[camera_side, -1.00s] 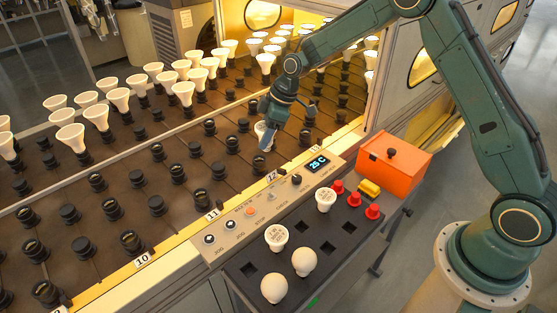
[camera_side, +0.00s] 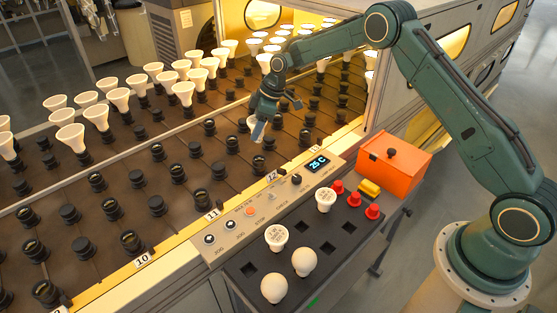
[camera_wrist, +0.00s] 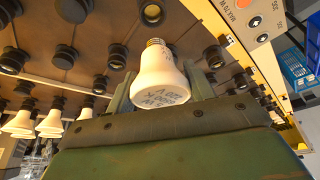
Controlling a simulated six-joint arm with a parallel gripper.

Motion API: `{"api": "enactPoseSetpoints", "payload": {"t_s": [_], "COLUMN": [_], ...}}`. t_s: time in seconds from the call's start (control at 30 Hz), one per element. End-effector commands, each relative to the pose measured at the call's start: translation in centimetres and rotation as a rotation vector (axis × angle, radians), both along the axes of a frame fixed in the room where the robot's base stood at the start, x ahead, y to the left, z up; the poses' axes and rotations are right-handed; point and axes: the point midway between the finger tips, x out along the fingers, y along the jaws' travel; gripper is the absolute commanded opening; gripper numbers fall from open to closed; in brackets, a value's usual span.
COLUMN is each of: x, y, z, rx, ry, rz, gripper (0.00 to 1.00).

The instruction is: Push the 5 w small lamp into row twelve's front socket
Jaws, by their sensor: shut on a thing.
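My gripper (camera_side: 259,128) is shut on a white small lamp (camera_side: 254,122) and holds it above the socket bed. In the wrist view my gripper (camera_wrist: 160,88) has a finger on each side of the lamp (camera_wrist: 162,72). Its metal screw base (camera_wrist: 155,43) points away from my gripper, toward the sockets. The number 12 plate (camera_side: 272,175) is on the yellow front rail. A black socket (camera_side: 258,163) just behind it looks empty; the lamp is above and behind this socket, apart from it.
Several white lamps (camera_side: 183,92) stand in sockets farther back. A dark tray (camera_side: 328,247) holds several lamps and red pieces (camera_side: 372,211). A control panel (camera_side: 262,208) runs along the front edge. An orange box (camera_side: 392,162) stands at the right.

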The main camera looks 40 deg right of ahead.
Motion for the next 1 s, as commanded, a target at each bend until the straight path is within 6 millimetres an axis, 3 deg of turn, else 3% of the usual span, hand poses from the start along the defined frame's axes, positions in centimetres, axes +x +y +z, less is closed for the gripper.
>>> {"api": "enactPoseSetpoints", "payload": {"t_s": [0.6, 1.0], "x": [0.0, 0.0], "y": [0.0, 0.0], "z": [-4.0, -4.6], "rx": [0.000, 0.000], "ry": [0.001, 0.000], "rz": [0.001, 0.001], "gripper": [0.30, 0.30]}}
